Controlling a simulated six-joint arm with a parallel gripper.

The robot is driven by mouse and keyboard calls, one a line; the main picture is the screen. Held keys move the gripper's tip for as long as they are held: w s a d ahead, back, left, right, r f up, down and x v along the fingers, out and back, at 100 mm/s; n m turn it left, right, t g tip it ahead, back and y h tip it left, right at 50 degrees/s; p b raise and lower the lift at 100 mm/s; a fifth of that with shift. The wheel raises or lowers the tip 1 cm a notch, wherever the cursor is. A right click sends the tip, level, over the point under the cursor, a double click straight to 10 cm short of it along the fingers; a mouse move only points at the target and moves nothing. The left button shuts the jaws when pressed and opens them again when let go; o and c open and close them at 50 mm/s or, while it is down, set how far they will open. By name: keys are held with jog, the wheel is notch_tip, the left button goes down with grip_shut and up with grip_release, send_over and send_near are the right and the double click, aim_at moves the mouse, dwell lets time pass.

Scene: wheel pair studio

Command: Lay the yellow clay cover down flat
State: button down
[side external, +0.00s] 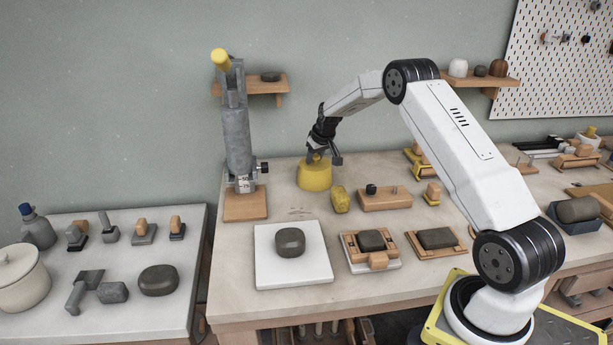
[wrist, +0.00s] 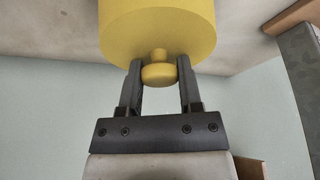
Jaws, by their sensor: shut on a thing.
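The yellow clay cover (side external: 314,177) is a wide, round yellow piece with a small knob on top. It is near the back of the pale worktable, upright in the side view. My gripper (side external: 323,158) is above it, shut on its knob. In the wrist view the cover (wrist: 157,30) fills the top middle, and the knob sits between the two dark fingers of my gripper (wrist: 160,75). I cannot tell whether the cover's underside touches the table.
A grey upright stand (side external: 237,140) on a wooden base is just left of the cover. A yellow lump (side external: 340,199) lies close at its front right, with a wooden block (side external: 385,199) beyond. A white board (side external: 292,268) with a dark stone is in front.

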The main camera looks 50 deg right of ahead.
jog(key=shift+c, duration=1)
grip_release()
jog(key=shift+r, duration=0.15)
jog(key=shift+v, duration=3.75)
